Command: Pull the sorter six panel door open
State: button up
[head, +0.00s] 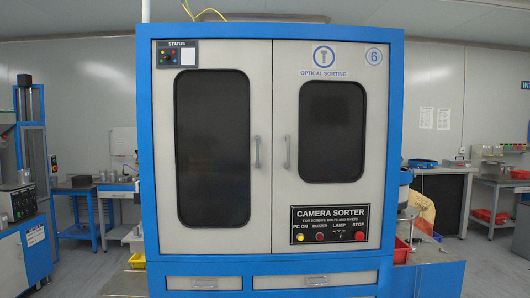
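The camera sorter (271,33) is a large cabinet with a blue frame, standing upright in the middle of the head view. Its right door panel (330,200) is pale and bears a blue circled six (373,57), a dark window (332,140) and a vertical grey handle (287,152) near its left edge. The left door panel (213,240) has a taller dark window (212,148) and its own handle (257,152) near its right edge. Both doors look shut, meeting at a seam between the handles. My gripper is not in view.
A black control panel (330,224) with buttons sits low on the right door. Two drawers (206,283) are below. Workbenches stand on both sides. No obstacle shows in front of the doors.

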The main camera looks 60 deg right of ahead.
aim_at(330, 99)
jog(key=u, duration=0.55)
jog(key=k, duration=1.1)
jog(key=z, duration=0.6)
jog(key=i, duration=1.05)
jog(key=u, duration=0.1)
